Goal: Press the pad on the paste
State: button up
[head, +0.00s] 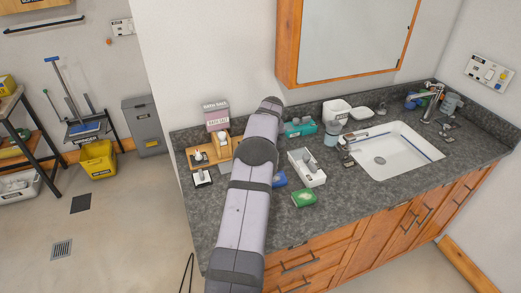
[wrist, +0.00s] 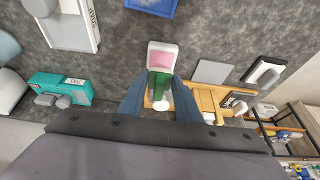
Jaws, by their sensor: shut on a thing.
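In the wrist view my gripper (wrist: 160,98) points at the counter with its two blue-grey fingers around a green pad (wrist: 160,83), which has a white round part at its near end. My gripper is shut on the pad. The pink paste (wrist: 162,58) lies in a small white square dish (wrist: 153,45) just beyond it. The pad overlaps the near part of the dish in this view; whether it touches the paste I cannot tell. In the head view my own arm hides the gripper, the pad and the dish.
A wooden tray (wrist: 208,98) lies beside and under the gripper. A grey square (wrist: 212,71) and a black-and-white item (wrist: 265,73) are to the right. A teal box (wrist: 60,88) and white tray (wrist: 72,25) are left. In the head view a green block (head: 304,197) lies near the sink (head: 395,150).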

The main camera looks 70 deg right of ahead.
jog(key=shift+r+p, duration=0.85)
jog(key=shift+r, duration=0.75)
jog(key=w+a+r+n+y, duration=0.1)
jog(key=w+a+n, duration=0.1)
jog(key=w+a, duration=1.15)
jog(key=w+a+r+n, duration=0.1)
jog(key=w+a+n, duration=0.1)
jog(key=w+a, duration=1.1)
jog(key=s+a+n+y, duration=0.1)
jog(key=s+a, duration=0.3)
jog(key=a, duration=1.4)
jog(key=s+a+n+t+y+b, duration=0.1)
jog(key=s+a+n, duration=0.3)
jog(key=a, duration=1.4)
jog(key=shift+s+f, duration=0.3)
jog(key=shift+s, duration=0.1)
